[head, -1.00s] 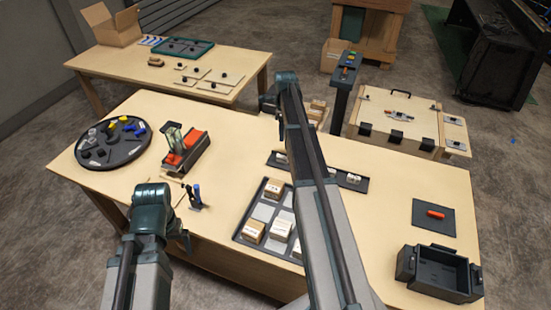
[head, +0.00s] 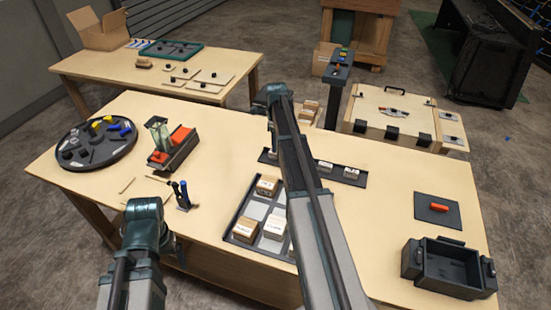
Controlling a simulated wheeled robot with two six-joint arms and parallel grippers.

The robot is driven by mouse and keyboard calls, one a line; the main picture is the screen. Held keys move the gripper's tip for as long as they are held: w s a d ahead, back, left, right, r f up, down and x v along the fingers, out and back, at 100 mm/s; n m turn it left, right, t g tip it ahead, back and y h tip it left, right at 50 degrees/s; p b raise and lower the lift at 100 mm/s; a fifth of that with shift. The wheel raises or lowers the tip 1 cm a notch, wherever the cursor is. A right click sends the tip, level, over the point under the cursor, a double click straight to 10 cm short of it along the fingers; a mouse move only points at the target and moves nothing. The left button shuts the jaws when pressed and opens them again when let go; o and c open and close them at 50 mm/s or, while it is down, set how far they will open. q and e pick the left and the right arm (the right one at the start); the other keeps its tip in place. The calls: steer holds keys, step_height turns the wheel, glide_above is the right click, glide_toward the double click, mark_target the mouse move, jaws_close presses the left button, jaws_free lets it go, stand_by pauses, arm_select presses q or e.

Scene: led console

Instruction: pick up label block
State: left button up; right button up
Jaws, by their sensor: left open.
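Several pale label blocks stand in a grey compartment tray, among them a back block (head: 267,185), a front-left block (head: 245,228) and a front block (head: 274,226). More small blocks sit on a dark strip behind, such as one block (head: 351,172). Their lettering is too small to read. My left gripper (head: 174,243) is open at the table's front edge, left of the tray and apart from the blocks, mostly hidden by its own wrist. My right arm crosses over the tray's right part and hides some of it. My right gripper (head: 263,101) shows only partly at that arm's far end.
A round dark tray (head: 95,165) with small parts, a red-and-grey device (head: 172,147) and a tool stand (head: 181,205) are at the left. A dark open bin (head: 447,268) and a mat (head: 422,210) with a red piece are at the right. The table between is clear.

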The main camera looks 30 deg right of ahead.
mark_target(275, 155)
steer(key=shift+s+d+f+b, duration=0.1)
steer(key=shift+f+b, duration=2.45)
steer(key=shift+f, duration=0.15)
steer(key=shift+r, duration=0.1)
jaws_close()
